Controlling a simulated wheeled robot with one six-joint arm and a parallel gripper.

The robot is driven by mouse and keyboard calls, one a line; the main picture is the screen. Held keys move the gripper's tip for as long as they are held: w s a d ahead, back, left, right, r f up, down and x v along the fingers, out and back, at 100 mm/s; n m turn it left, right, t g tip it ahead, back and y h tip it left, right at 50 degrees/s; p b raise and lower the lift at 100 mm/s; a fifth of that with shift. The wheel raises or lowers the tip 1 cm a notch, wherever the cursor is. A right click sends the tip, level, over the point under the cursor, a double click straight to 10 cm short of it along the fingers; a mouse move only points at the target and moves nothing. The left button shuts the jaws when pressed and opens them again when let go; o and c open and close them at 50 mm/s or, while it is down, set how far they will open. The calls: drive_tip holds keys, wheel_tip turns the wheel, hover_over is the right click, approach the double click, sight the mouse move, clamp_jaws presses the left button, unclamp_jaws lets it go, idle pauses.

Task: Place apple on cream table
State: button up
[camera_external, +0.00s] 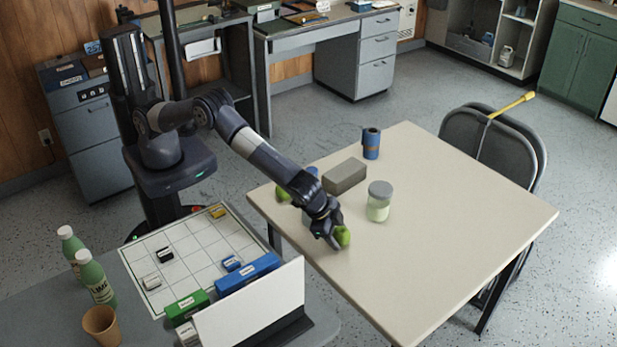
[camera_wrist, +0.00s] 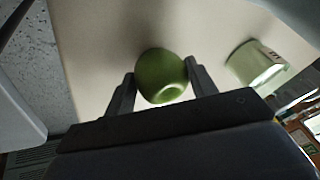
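A green apple (camera_external: 343,237) is at my gripper (camera_external: 335,240), over the near left part of the cream table (camera_external: 440,250). In the wrist view the apple (camera_wrist: 161,76) sits between the two fingers of my gripper (camera_wrist: 160,78), with a finger against each side. My gripper looks shut on it. The apple is low, at or just above the tabletop; whether it touches is hard to tell. My gripper hides part of it in the external view.
A lidded jar (camera_external: 379,201) stands right of my gripper. A grey block (camera_external: 345,176) and a blue can (camera_external: 371,143) stand farther back. Another green round thing (camera_external: 283,194) is partly behind my arm. The table's right half is clear. A white panel (camera_external: 250,305) stands on the grey desk.

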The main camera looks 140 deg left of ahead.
drive_tip(key=o, duration=0.4)
drive_tip(key=shift+c, duration=0.2)
drive_tip(key=shift+r, duration=0.15)
drive_tip(key=shift+r, duration=0.2)
drive_tip(key=v, duration=1.1)
drive_tip(key=shift+d+r, duration=0.25)
